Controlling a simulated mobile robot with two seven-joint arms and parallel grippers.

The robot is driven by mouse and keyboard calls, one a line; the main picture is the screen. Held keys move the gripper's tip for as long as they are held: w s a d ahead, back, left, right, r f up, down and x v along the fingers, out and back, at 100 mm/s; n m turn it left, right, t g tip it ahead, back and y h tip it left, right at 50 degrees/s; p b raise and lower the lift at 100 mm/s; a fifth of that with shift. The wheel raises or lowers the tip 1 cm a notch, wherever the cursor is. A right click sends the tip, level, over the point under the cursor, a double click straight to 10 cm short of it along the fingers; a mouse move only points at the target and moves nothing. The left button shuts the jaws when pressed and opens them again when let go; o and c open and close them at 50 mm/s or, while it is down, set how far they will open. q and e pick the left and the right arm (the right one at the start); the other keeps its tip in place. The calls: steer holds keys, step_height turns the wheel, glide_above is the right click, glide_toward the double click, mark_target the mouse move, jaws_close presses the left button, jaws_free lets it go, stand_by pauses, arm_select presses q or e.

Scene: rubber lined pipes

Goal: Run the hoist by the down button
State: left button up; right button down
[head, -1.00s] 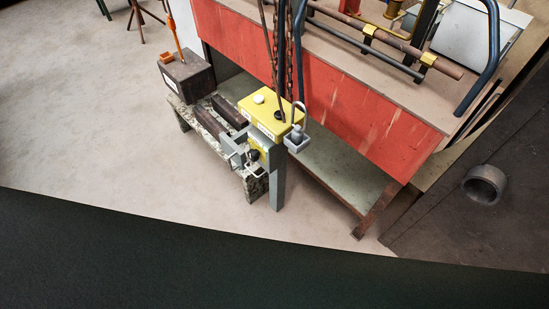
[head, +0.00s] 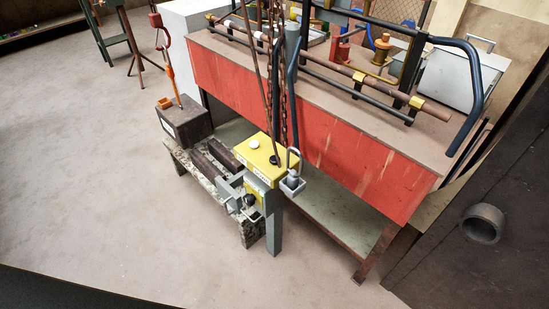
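A yellow control box (head: 262,171) stands on a grey post (head: 274,230) in the middle of the head view. Its top carries a white round button (head: 253,143) and a black round button (head: 274,160). Small labels are on the box, too small to read, so I cannot tell which button is down. An orange hoist hook (head: 168,58) hangs at upper left, over a dark block (head: 183,125). Brown chains (head: 281,95) hang behind the box. Neither of my grippers is in view.
A red-sided bench (head: 310,135) with pipes and a blue handrail (head: 470,65) stands behind the box. A low stand (head: 245,232) with dark bars is left of the post. A grey ring (head: 483,223) is at right. Open floor (head: 110,190) lies at left and front.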

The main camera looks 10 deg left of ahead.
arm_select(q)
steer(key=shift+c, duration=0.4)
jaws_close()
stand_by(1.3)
